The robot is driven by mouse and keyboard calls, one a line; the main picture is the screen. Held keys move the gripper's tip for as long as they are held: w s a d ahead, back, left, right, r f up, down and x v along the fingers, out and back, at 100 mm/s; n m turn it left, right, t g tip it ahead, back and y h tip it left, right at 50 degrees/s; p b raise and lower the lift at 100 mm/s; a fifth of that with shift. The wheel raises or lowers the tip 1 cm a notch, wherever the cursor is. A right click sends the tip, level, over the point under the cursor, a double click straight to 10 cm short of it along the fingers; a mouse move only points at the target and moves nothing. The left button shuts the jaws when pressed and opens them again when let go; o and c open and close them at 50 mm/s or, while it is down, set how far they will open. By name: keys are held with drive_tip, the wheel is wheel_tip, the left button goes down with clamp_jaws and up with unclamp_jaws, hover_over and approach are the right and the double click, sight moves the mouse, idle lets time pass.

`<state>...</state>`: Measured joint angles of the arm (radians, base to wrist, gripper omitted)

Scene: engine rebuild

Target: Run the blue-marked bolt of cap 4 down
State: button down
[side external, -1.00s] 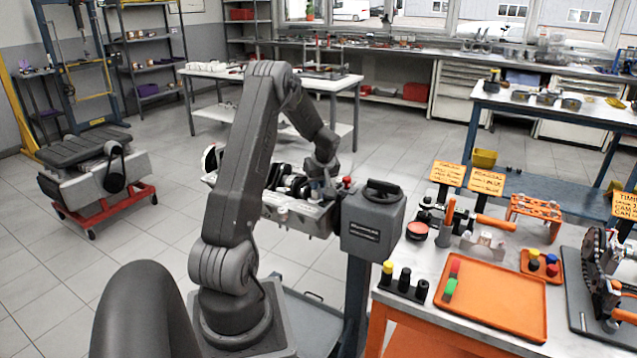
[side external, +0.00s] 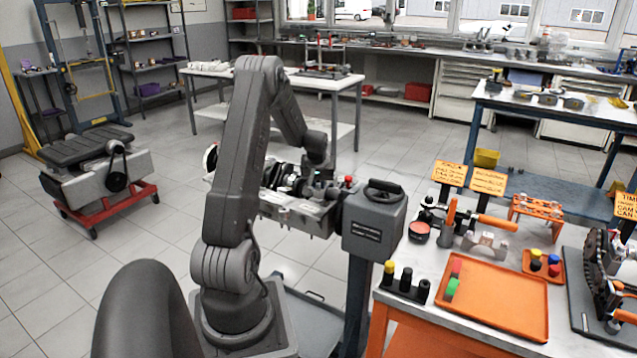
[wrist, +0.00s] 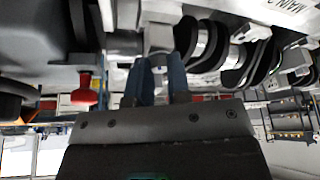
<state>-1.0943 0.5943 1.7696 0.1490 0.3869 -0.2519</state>
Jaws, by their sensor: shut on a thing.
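The engine block (side external: 295,213) is on the stand with its crankshaft (side external: 277,178) facing up. My gripper (side external: 322,178) is over the block's right end, near the stand head. In the wrist view my gripper (wrist: 158,75) has its two fingers close together around a small pale metal piece, seemingly a bolt. A grey block-shaped part (wrist: 158,37), perhaps a bearing cap, is just beyond the fingertips. I cannot make out a blue mark or a cap number. The fingers hide most of the held piece.
The grey stand head (side external: 374,222) is close to the right of my gripper. A red knob (side external: 347,182) sits between them and also shows in the wrist view (wrist: 86,90). Crankshaft webs (wrist: 235,65) lie beside the fingers. An orange tray (side external: 492,300) is on the right-hand bench.

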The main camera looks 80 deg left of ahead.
drive_tip(key=shift+a+r, duration=0.1)
drive_tip(key=shift+r, duration=0.1)
drive_tip(key=c, duration=1.3)
unclamp_jaws()
drive_tip(key=shift+c, duration=0.2)
drive_tip(key=v, duration=1.3)
drive_tip(key=shift+d+r, duration=0.2)
drive_tip(key=shift+r, duration=0.1)
drive_tip(key=shift+s, duration=0.1)
